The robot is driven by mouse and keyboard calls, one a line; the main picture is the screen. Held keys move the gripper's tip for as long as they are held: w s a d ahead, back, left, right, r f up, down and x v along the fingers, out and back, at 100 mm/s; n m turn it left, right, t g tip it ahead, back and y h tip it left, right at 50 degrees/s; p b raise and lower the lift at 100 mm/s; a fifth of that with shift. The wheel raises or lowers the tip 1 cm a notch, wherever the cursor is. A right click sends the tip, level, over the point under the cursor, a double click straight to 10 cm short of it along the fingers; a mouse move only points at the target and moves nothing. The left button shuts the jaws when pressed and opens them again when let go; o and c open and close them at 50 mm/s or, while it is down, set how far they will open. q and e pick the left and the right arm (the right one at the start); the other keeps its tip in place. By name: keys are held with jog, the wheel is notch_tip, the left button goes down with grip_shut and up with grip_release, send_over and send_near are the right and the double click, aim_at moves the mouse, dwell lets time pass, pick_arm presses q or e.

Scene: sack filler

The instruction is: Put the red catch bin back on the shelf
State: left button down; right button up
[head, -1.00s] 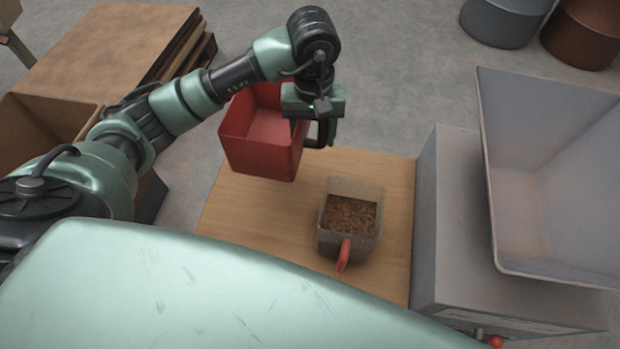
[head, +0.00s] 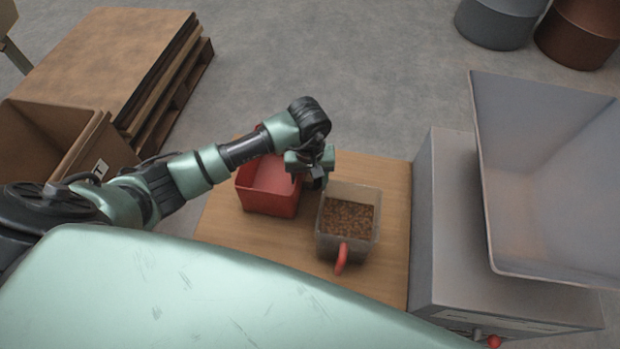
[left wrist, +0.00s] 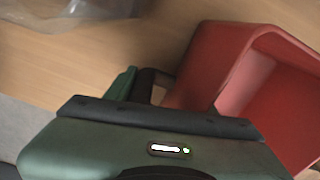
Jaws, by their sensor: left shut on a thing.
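The red catch bin (head: 268,190) is an open-topped box at the left of the wooden table top (head: 225,222) in the head view. It looks upright, at or just above the wood; I cannot tell whether it touches. My left gripper (head: 318,179) is at the bin's right side, shut on its dark handle. In the left wrist view the bin (left wrist: 235,75) fills the right side, with the handle at the jaws (left wrist: 150,88). The fingertips are partly hidden. My right gripper is not in view.
A clear container (head: 347,219) of brown granules with a red handle stands close to the right of the gripper. A grey machine with a large hopper (head: 540,180) stands right of the table. A cardboard box (head: 45,140) and a pallet stack (head: 110,60) are at left.

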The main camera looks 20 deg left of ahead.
pick_arm(q)
jog(key=c, duration=0.9)
grip_release()
jog(key=shift+f, duration=0.1)
jog(key=o, duration=0.4)
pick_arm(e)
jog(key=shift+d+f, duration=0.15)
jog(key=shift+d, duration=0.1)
pick_arm(q)
jog(key=shift+r, duration=0.4)
notch_tip(320, 180, up, 12)
jog(key=shift+f+b, duration=0.2)
jog(key=shift+b, duration=0.25)
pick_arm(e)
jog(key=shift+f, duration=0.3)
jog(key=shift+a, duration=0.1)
